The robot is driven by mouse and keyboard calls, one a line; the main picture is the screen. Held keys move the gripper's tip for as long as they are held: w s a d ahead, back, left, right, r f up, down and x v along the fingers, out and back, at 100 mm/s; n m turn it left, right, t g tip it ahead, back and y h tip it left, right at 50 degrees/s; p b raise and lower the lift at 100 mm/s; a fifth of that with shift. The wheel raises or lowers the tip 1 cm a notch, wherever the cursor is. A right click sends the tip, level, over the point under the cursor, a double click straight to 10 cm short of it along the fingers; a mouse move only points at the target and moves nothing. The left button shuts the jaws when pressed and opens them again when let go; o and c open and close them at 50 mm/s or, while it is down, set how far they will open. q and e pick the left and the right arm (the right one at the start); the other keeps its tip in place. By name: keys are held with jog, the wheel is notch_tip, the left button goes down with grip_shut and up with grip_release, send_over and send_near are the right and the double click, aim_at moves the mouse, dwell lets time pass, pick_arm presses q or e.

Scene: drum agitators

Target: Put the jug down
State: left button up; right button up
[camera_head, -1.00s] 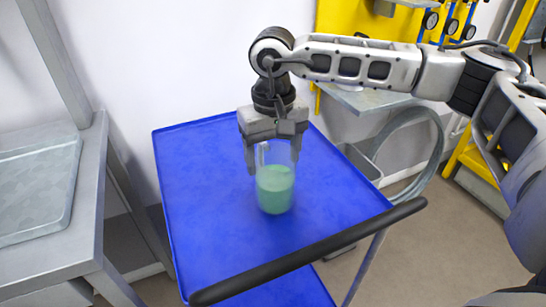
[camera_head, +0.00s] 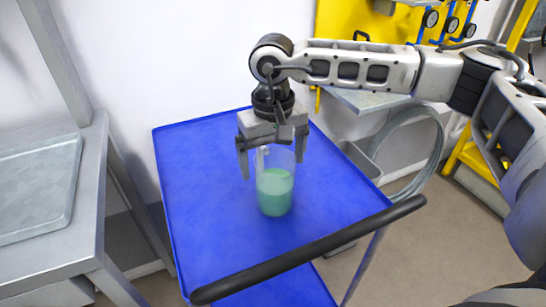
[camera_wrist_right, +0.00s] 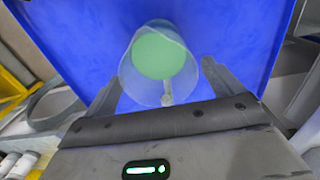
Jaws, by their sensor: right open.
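A clear jug (camera_head: 275,190) with green liquid stands upright on the blue cart top (camera_head: 205,220) in the head view. My right gripper (camera_head: 272,165) is above it, pointing down, with its fingers spread on either side of the jug's upper part. In the right wrist view the jug (camera_wrist_right: 158,62) is seen from above, with its handle toward my gripper (camera_wrist_right: 160,80). The open fingers there are apart from the jug's wall and handle. My left gripper is not in view.
A black push handle (camera_head: 310,252) runs along the cart's near edge. A grey metal table (camera_head: 75,240) with a tray (camera_head: 40,190) stands at the left. A white wall is behind the cart. Blue surface around the jug is clear.

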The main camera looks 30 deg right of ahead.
notch_tip(320, 180, up, 12)
dwell(0.4)
jog(key=shift+s+f, duration=0.1)
dwell(0.3)
